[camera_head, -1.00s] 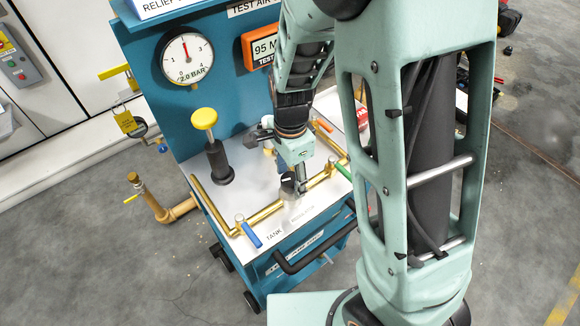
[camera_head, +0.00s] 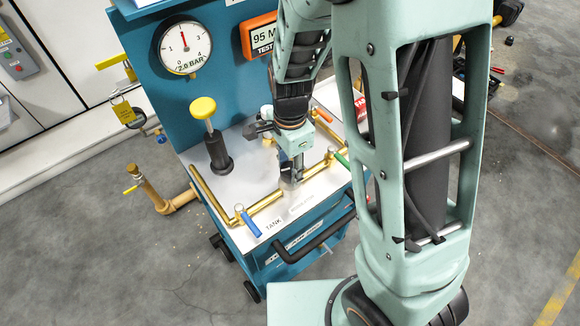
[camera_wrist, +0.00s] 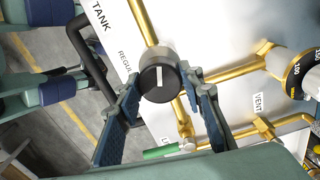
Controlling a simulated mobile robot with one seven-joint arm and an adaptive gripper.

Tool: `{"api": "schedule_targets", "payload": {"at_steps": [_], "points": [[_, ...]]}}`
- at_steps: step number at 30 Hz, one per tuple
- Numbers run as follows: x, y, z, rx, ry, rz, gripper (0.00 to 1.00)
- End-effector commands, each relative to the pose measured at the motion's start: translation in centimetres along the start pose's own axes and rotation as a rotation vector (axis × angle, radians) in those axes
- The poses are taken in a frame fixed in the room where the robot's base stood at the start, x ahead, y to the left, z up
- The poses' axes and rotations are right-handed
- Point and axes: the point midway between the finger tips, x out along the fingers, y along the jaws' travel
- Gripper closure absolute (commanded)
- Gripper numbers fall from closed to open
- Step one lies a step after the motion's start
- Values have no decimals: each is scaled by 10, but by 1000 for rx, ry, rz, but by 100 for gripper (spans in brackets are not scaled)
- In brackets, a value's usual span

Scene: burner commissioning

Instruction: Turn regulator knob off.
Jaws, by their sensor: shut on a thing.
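The regulator knob (camera_wrist: 158,80) is a round dark knob with a grey rim and a white pointer line, set on a brass pipe in the wrist view. The line runs nearly straight up and down in that picture. My gripper (camera_wrist: 161,86) has one finger on each side of the knob and is shut on it. In the head view my gripper (camera_head: 291,168) reaches down to the bench top and mostly hides the knob. The printed word beside the knob is partly covered by a finger in the wrist view.
A pressure gauge (camera_head: 184,48) and an orange-framed display (camera_head: 260,37) are on the blue panel. A yellow-topped plunger (camera_head: 212,135) stands left of my arm. A blue-handled valve (camera_head: 250,223) and a green handle (camera_wrist: 161,152) are nearby. A black rail (camera_head: 312,240) runs along the front.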

Motion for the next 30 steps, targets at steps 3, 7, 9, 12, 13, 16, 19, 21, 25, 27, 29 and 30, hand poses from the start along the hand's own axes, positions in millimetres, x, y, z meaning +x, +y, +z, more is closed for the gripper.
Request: {"api": "schedule_targets", "payload": {"at_steps": [3,7,9,12,13,16,19,21,25,27,29,30], "points": [[0,0,-1,-39,1,-1,89],[0,0,0,-113,0,-1,89],[0,0,-1,-164,0,-1,89],[1,0,0,-251,0,0,89],[1,0,0,-279,0,-1,89],[1,0,0,-374,0,-1,89],[1,0,-1,-468,0,-1,89],[1,-1,0,-537,1,-2,89],[1,-1,0,-659,1,-1,89],[1,0,-1,-725,1,-1,89],[1,0,-1,-784,1,-1,89],[0,0,-1,-822,1,-1,89]]}}
